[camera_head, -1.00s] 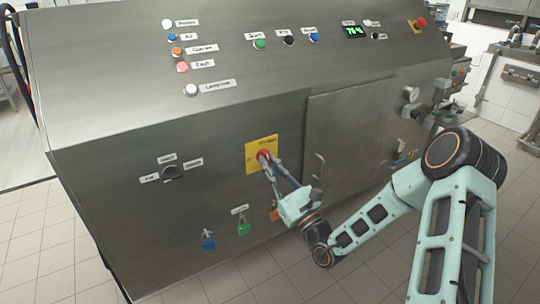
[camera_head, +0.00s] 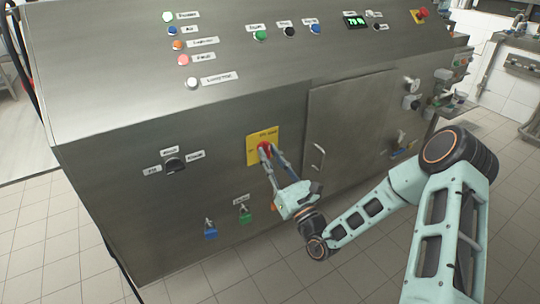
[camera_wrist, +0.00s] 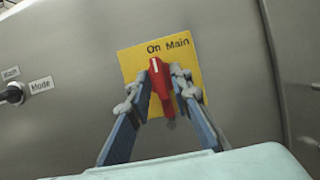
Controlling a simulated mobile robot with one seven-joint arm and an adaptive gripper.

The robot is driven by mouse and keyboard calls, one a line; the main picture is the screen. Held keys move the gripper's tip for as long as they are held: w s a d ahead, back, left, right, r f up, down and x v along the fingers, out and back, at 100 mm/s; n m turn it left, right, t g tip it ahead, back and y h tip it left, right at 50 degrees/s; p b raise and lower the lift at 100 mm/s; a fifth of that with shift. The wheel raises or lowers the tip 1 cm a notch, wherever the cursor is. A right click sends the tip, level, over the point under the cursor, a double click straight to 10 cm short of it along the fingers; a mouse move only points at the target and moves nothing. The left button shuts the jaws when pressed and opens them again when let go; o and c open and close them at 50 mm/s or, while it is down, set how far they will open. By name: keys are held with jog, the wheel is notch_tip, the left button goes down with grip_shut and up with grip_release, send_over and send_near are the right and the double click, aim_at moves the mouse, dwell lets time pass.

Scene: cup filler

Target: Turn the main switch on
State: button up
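The main switch (camera_head: 264,149) is a red rotary handle on a yellow plate (camera_head: 253,153) on the front of the steel machine. In the wrist view the red handle (camera_wrist: 156,70) stands nearly upright, its top leaning slightly left, with a white mark at the top. The words "On Main" show on the plate (camera_wrist: 185,57) above and right of it. My gripper (camera_head: 268,158) reaches the switch from the lower right. Its fingertips (camera_wrist: 162,84) lie on either side of the handle and look closed on it; the contact surfaces are partly hidden.
A black mode selector (camera_head: 175,166) is left of the switch. A blue padlock (camera_head: 210,230) and a green padlock (camera_head: 244,214) hang below. A cabinet door (camera_head: 355,115) with a protruding handle (camera_head: 318,157) is to the right. Tiled floor lies in front.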

jog(key=shift+o, duration=0.4)
jog(key=v, duration=1.2)
